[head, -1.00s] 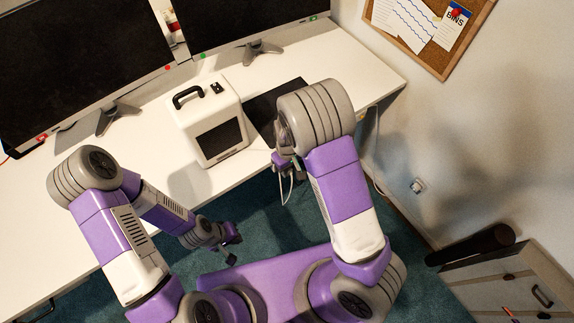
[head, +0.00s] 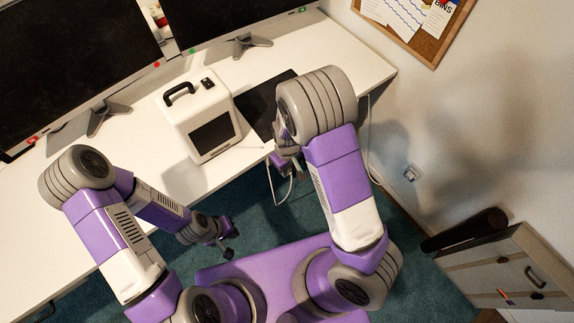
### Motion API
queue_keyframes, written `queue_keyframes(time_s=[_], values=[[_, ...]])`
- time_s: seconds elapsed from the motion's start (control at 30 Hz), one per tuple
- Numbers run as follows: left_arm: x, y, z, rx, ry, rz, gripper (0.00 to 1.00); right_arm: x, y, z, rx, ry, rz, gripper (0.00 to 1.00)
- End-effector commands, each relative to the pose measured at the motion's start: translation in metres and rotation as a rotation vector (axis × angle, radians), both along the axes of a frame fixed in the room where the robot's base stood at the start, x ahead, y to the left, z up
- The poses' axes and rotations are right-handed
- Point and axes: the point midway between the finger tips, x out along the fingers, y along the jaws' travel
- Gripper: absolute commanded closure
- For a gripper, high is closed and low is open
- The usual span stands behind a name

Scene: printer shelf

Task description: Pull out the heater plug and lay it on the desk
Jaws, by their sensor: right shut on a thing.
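The white box-shaped heater (head: 181,121) with a black handle and dark front panel stands on the white desk (head: 345,62). My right gripper (head: 281,163) is at the desk's front edge, right of the heater, and partly hidden by its own arm. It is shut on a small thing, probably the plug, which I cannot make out. A pale cable (head: 291,188) hangs in a loop below it. My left gripper (head: 228,240) is open and empty over the floor in front of the desk. A wall socket (head: 411,173) shows on the right wall.
Two monitors (head: 75,65) stand along the back of the desk. A dark mat (head: 258,108) lies right of the heater. The desk's left front is clear. A grey cabinet (head: 515,262) and dark cylinder (head: 470,228) are at lower right.

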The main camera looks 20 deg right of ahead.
Motion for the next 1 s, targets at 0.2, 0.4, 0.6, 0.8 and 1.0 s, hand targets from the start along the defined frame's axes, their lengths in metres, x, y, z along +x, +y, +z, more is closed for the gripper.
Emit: queue_keyframes(time_s=[0.2,0.4,0.6,0.8,1.0], values=[[0.000,0.000,0.003,0.000,0.000,0.000,1.00,0.000,0.000,0.003,0.000,-0.001,0.000,1.00],[0.000,0.000,0.017,0.000,0.000,0.000,1.00,0.000,0.000,0.019,0.001,-0.001,0.000,1.00],[0.000,0.000,0.033,0.000,0.000,0.000,1.00,0.000,0.000,0.035,0.001,-0.001,-0.001,1.00],[0.000,0.000,0.047,0.000,0.000,0.000,1.00,0.000,0.000,0.051,0.001,0.000,0.000,1.00],[0.000,0.000,0.062,0.000,0.000,0.000,1.00,0.000,0.000,0.067,0.001,0.000,0.000,1.00]])
